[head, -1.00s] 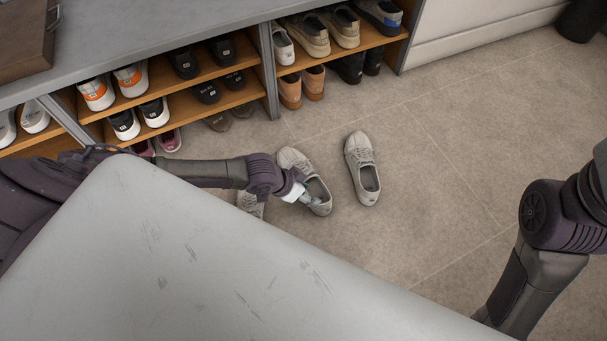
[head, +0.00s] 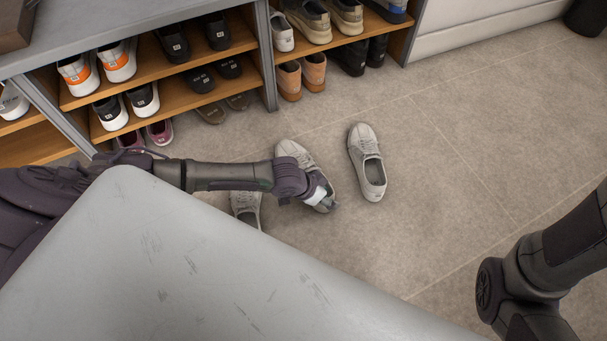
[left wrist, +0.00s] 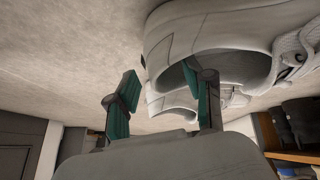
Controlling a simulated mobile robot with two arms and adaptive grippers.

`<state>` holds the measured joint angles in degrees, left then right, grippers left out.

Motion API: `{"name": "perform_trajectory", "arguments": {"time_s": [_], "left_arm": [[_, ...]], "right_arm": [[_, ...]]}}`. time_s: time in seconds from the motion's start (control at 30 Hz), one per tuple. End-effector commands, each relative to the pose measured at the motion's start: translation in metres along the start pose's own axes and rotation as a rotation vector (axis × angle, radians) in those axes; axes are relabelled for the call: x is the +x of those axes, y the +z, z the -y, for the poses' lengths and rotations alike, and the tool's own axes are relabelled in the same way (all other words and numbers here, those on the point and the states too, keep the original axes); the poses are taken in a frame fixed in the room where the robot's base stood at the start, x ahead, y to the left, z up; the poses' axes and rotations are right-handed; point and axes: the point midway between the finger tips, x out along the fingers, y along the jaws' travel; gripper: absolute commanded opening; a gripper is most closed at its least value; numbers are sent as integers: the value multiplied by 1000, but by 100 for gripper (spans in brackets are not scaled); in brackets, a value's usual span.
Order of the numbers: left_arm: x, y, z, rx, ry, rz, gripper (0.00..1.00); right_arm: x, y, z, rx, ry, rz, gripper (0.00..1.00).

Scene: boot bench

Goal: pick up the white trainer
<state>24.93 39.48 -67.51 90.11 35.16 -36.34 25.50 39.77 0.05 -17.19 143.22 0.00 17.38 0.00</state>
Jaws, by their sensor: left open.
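Three pale grey-white trainers are on the floor, and I cannot tell which is the one named. The middle trainer (head: 294,150) lies beneath my left gripper (head: 329,203), which covers part of its heel end. Another trainer (head: 366,160) stands clear to the right. A third (head: 244,203) is partly hidden by my arm and body. In the left wrist view, my left gripper (left wrist: 160,82) is open at a pale trainer (left wrist: 215,28). One finger appears at the shoe's opening and the other outside the heel; contact is unclear. My right gripper is out of the picture.
A shoe bench with wooden shelves (head: 190,102) stands at the back, holding several pairs. A pair of tan shoes (head: 301,76) sits at its lower right. The tiled floor (head: 470,170) to the right is clear.

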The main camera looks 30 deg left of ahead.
Motion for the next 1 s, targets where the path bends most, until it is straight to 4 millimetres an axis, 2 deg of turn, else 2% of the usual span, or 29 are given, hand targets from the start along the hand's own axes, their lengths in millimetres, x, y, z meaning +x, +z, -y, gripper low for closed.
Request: {"name": "perform_trajectory", "arguments": {"time_s": [0.23,0.57,1.0], "left_arm": [[1,-1,0,0,0,-1,52],[1,-1,0,0,0,-1,0],[0,-2,0,2,-1,-3,0]], "right_arm": [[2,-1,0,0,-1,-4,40],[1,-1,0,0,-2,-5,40],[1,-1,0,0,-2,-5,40]]}}
